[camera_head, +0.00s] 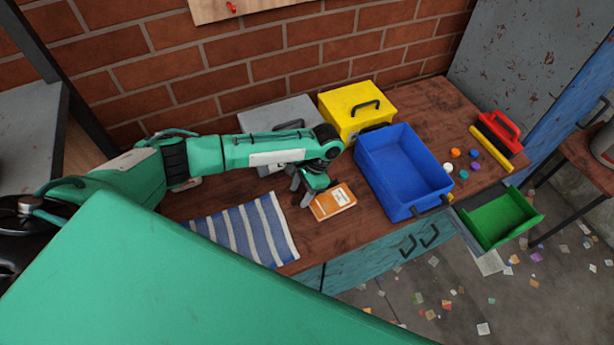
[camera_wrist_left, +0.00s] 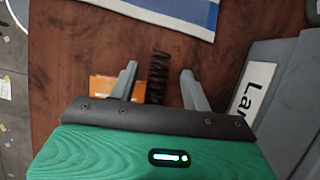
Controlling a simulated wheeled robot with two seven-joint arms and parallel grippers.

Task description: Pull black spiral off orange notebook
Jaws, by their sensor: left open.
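The orange notebook (camera_head: 332,203) lies flat on the wooden workbench in the head view, just right of my left gripper (camera_head: 300,192). The black spiral (camera_wrist_left: 158,76) shows in the left wrist view as a dark coil at the edge of the notebook (camera_wrist_left: 103,88). My left gripper is open, with one grey finger on each side of the spiral in that view and a gap to both. One finger covers part of the notebook. In the head view the gripper hides the spiral. My right gripper is not in view.
A blue bin (camera_head: 425,205) stands close right of the notebook. A blue-and-white striped cloth (camera_head: 240,228) lies to the left. A yellow box (camera_head: 355,105) and grey box (camera_head: 270,115) stand behind.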

